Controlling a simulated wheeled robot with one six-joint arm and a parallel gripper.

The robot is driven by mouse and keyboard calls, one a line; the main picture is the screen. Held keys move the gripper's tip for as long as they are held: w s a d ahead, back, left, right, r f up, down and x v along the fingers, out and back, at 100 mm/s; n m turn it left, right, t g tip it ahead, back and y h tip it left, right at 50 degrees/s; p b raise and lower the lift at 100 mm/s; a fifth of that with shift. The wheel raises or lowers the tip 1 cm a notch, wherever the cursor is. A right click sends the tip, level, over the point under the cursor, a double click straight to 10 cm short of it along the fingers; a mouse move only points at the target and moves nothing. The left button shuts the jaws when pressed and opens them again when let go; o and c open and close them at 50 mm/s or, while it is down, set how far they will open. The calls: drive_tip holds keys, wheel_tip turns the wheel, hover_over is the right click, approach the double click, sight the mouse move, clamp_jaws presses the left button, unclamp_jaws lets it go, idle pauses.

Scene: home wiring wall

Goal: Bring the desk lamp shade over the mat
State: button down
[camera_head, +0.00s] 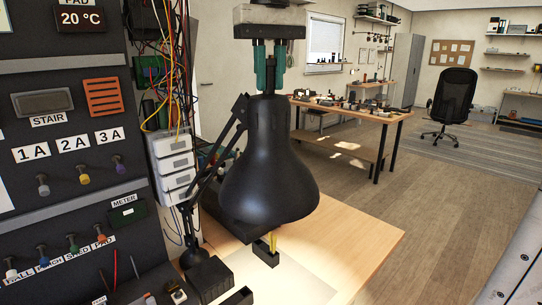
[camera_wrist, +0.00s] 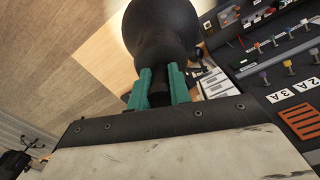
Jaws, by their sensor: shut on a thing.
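The black desk lamp shade (camera_head: 268,170) hangs with its wide end down above the light wooden desk. My gripper (camera_head: 269,85) is above it, with its teal fingers shut on the narrow neck at the top of the shade. In the wrist view my gripper (camera_wrist: 160,88) also holds the neck, and the shade (camera_wrist: 163,35) extends beyond the fingertips. The lamp's jointed arm (camera_head: 213,155) runs down from the shade to its base at the left. A pale, brightly lit mat (camera_head: 282,282) lies on the desk below the shade, partly hidden by it.
The wiring panel (camera_head: 75,150) with switches and labels fills the left side. Loose cables and white drawers (camera_head: 173,158) stand beside the lamp. A small black holder with yellow items (camera_head: 268,252) and black boxes (camera_head: 209,278) are on the desk. The desk's right part (camera_head: 355,238) is clear.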

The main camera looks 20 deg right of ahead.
drive_tip(key=shift+s+a, duration=0.5)
drive_tip(key=shift+a, duration=0.35)
drive_tip(key=shift+s+a, duration=0.45)
drive_tip(key=shift+a, duration=0.4)
drive_tip(key=shift+s+a, duration=0.35)
drive_tip(key=shift+a, duration=0.55)
drive_tip(key=shift+s+a, duration=0.35)
drive_tip(key=shift+a, duration=0.5)
drive_tip(key=shift+a, duration=0.1)
drive_tip(key=shift+s+a, duration=0.25)
drive_tip(key=shift+a, duration=0.65)
drive_tip(key=shift+s+a, duration=0.25)
drive_tip(key=shift+a, duration=0.65)
